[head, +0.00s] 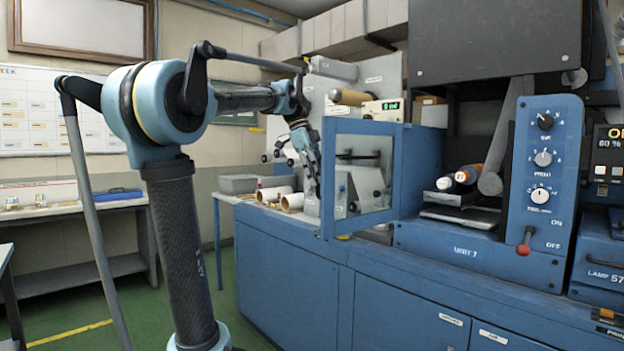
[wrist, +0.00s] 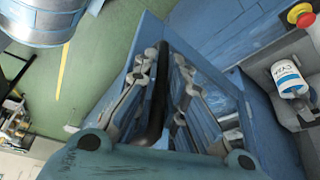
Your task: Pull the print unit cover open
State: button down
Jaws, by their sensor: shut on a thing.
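The print unit cover (head: 362,127) is a clear pane in a blue frame. In the head view it stands swung out from the blue machine, left of the printing section. My gripper (head: 316,198) is at the cover's left, free edge. In the wrist view my gripper (wrist: 160,82) has its fingers on both sides of a black bar handle (wrist: 158,100) and is shut on it. Blue frame surfaces lie around the fingers there. The handle is mostly hidden behind my gripper in the head view.
White rolls (head: 291,201) lie on the bench left of the cover. A blue control panel (head: 543,180) with knobs stands at right. The wrist view shows a white-labelled bottle (wrist: 288,78) and a red button (wrist: 301,15). Green floor (head: 262,318) in front is clear.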

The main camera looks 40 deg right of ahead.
jog(key=shift+w+d, duration=0.1)
jog(key=shift+w, duration=0.05)
jog(key=c, duration=1.9)
grip_release()
jog(key=shift+f, duration=0.1)
jog(key=v, duration=1.2)
